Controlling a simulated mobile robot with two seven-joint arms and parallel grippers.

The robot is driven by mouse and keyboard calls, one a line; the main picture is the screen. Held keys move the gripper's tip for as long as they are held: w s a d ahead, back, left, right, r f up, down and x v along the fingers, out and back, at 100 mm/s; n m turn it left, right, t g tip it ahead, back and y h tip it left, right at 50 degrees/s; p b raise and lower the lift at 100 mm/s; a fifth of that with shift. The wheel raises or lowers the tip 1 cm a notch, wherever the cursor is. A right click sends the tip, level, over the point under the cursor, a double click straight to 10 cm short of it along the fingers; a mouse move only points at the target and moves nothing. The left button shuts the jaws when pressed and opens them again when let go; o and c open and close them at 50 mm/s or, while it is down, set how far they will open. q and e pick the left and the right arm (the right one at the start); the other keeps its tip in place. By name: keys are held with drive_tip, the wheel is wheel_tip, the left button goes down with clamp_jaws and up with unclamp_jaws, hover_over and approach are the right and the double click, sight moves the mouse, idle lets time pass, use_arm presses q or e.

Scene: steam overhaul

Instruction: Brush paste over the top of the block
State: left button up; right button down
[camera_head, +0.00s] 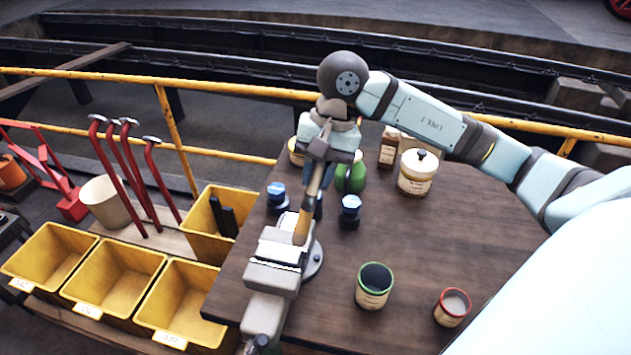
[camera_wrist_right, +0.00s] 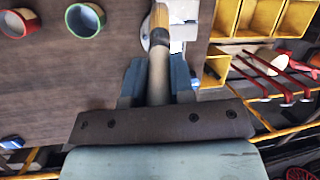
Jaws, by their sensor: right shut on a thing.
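My right gripper (camera_head: 320,178) is shut on a brush (camera_head: 314,187) with a pale wooden handle and tan bristles that point down. The wrist view shows the brush handle (camera_wrist_right: 158,78) between the two blue-grey fingers (camera_wrist_right: 157,82). The pale block (camera_head: 278,236) is in the grey vise (camera_head: 272,276) at the table's left edge. The bristle end overlaps the block's right side in the head view; I cannot tell if it touches. A green-rimmed pot (camera_head: 373,292) and a red-rimmed pot (camera_head: 451,311) stand open on the table. My left gripper is not in view.
Blue-capped bottles (camera_head: 350,209), a green bottle (camera_head: 351,178), a brown bottle (camera_head: 389,147) and a lidded cream jar (camera_head: 416,178) stand towards the back of the wooden table (camera_head: 440,235). Yellow bins (camera_head: 117,270) and red-handled tools (camera_head: 108,170) are left of it. The table's right middle is clear.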

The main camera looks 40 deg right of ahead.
drive_tip(key=shift+v, duration=0.9)
drive_tip(key=shift+a+r+p, duration=0.25)
drive_tip(key=shift+r+p, duration=0.1)
drive_tip(key=shift+r, duration=0.4)
